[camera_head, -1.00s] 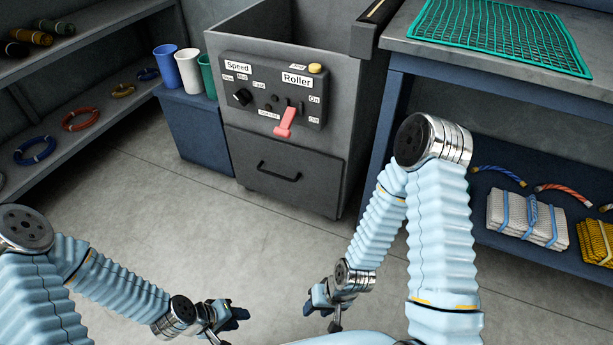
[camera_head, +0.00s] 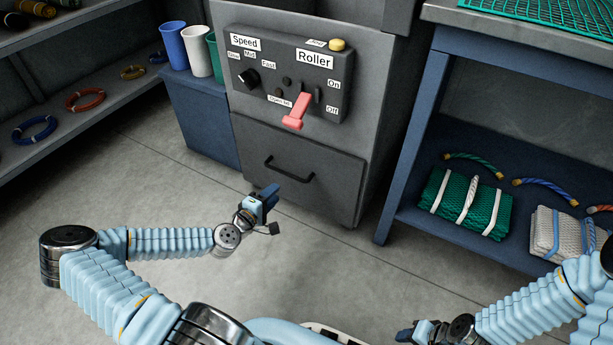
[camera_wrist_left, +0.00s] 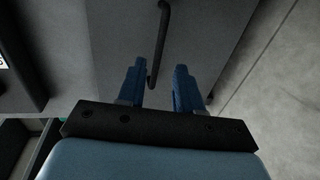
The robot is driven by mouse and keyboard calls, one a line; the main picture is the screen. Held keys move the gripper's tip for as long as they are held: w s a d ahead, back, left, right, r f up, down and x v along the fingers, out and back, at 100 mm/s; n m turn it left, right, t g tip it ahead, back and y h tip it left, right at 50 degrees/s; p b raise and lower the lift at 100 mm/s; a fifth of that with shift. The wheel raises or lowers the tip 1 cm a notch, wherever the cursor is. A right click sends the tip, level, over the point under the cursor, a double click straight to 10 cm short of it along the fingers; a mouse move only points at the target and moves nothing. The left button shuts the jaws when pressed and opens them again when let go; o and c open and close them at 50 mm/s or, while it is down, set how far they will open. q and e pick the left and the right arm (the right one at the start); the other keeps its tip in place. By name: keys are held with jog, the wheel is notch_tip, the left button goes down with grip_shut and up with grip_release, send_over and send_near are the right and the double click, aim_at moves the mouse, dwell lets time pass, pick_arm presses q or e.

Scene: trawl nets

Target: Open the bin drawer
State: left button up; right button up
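The bin drawer (camera_head: 316,175) is a dark grey front low on the grey cabinet, below a control panel, and it looks shut. Its black bar handle (camera_head: 289,172) sits near the top of the front. My left gripper (camera_head: 272,209) is in front of the drawer, below the handle and apart from it. In the left wrist view its blue fingers (camera_wrist_left: 161,88) are spread and empty, with the drawer handle (camera_wrist_left: 163,40) ahead between their lines. My right gripper (camera_head: 408,334) is at the bottom edge, its fingers too small and cut off to read.
The control panel (camera_head: 300,72) with a red lever (camera_head: 298,112) is above the drawer. A blue bench (camera_head: 405,180) with folded nets is close on the right. The floor before the drawer is clear.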

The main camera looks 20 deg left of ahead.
aim_at(293, 175)
pick_arm(q)
jog(key=b+x, duration=0.1)
jog(key=x, duration=1.1)
jog(key=shift+d, duration=0.1)
grip_shut()
